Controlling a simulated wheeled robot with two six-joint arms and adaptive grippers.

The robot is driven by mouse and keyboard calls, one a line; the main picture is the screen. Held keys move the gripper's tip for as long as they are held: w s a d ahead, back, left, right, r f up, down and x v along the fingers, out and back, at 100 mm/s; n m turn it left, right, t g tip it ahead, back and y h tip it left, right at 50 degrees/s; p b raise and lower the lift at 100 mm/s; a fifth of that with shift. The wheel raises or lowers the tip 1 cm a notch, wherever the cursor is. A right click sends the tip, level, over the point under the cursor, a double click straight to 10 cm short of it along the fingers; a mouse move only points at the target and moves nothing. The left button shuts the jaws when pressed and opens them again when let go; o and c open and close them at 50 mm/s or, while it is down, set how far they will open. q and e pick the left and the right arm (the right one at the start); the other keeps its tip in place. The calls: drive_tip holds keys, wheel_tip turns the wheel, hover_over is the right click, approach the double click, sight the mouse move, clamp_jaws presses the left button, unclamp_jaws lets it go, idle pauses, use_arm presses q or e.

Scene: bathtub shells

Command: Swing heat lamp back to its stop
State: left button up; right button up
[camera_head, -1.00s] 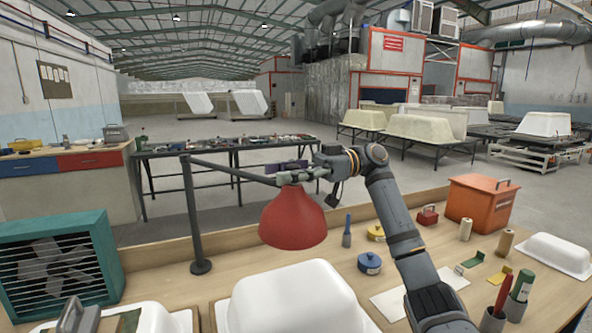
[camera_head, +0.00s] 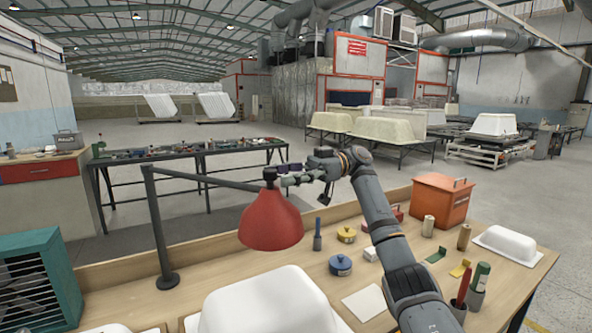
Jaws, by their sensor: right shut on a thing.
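The heat lamp has a red bell shade (camera_head: 271,224) hanging over the bench behind the white bathtub shell (camera_head: 268,302). Its thin dark arm (camera_head: 212,184) runs left to an upright dark post (camera_head: 158,230) on the bench. My right gripper (camera_head: 288,180) is at the top of the lamp, just right of the shade's neck, shut on the lamp. The fingers are small here and their exact contact is hard to see. My left gripper is out of view.
A blue tin (camera_head: 341,266), a yellow tin (camera_head: 347,235) and an orange toolbox (camera_head: 442,200) stand on the bench (camera_head: 325,288). A teal fan (camera_head: 40,280) is at the left. A smaller white shell (camera_head: 507,246) lies at the right.

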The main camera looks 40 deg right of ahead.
drive_tip(key=shift+s+d+r, duration=0.15)
drive_tip(key=shift+s+d, duration=0.05)
drive_tip(key=shift+d, duration=0.25)
drive_tip(key=d, duration=0.1)
drive_tip(key=d+p, duration=0.1)
drive_tip(key=d, duration=0.1)
drive_tip(key=shift+s, duration=0.55)
drive_tip(key=shift+c, duration=0.2)
